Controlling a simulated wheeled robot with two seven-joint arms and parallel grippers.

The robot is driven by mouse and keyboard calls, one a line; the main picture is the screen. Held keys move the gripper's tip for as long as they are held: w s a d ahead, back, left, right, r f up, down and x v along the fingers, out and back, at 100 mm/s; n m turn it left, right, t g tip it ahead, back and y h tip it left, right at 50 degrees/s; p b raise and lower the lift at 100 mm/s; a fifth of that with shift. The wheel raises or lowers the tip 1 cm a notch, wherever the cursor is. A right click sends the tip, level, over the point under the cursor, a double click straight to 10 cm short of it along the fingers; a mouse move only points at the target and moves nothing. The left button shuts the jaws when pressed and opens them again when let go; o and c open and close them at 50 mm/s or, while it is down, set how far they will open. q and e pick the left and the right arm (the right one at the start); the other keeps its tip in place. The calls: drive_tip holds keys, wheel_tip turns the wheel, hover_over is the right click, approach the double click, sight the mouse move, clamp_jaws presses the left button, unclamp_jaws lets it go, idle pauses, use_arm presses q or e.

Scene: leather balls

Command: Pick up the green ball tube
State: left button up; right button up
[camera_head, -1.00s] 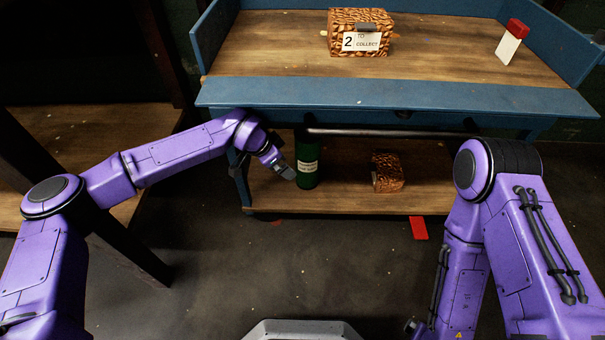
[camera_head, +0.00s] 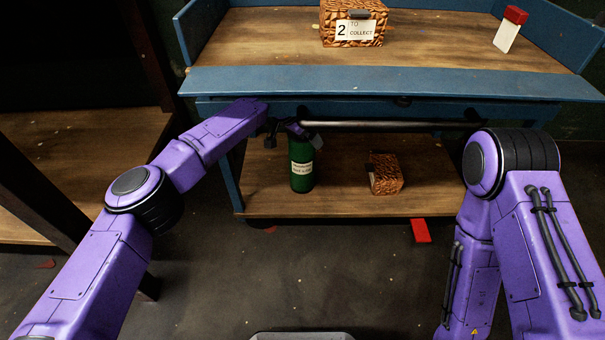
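The green ball tube (camera_head: 301,172) stands upright on the wooden lower shelf of the blue bench, with a white label on its front. My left gripper (camera_head: 293,140) is at the tube's top end, just under the bench's front edge. Its dark fingers are spread apart, one left of the tube with a gap and one at its upper right edge. Whether the right finger touches the tube I cannot tell. The top of the tube is partly hidden by the gripper. My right arm hangs at the right, and its gripper is out of view.
A brown patterned box (camera_head: 384,173) stands on the lower shelf (camera_head: 340,203), right of the tube. A dark bar (camera_head: 400,124) runs above the shelf. A labelled box (camera_head: 352,22) and a red-and-white item (camera_head: 510,29) are on the benchtop. A red piece (camera_head: 421,231) lies below.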

use_arm(q)
drive_tip(key=shift+w+d+f, duration=0.15)
drive_tip(key=shift+w+f, duration=0.05)
drive_tip(key=shift+f, duration=0.4)
drive_tip(key=c, duration=1.5)
drive_tip(key=shift+r, duration=0.1)
drive_tip(key=shift+c, duration=1.3)
drive_tip(key=shift+r, duration=0.1)
